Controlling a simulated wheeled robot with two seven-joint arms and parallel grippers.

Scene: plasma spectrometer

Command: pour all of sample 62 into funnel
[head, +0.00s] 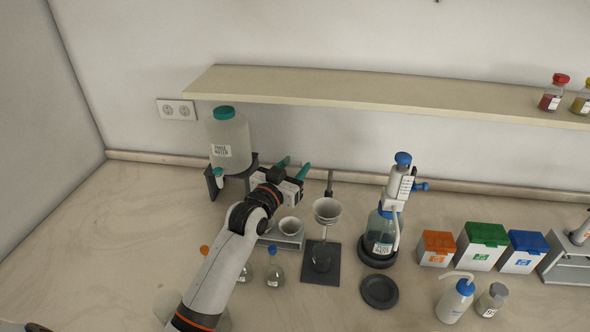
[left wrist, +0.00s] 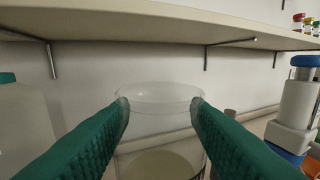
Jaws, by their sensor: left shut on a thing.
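In the head view the vessel is not clearly visible. My right gripper is not in view.
A large green-capped water bottle (head: 229,140) stands left of my gripper. A pump bottle (head: 381,232) stands right of the funnel. A shelf (head: 330,91) overhangs the back.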

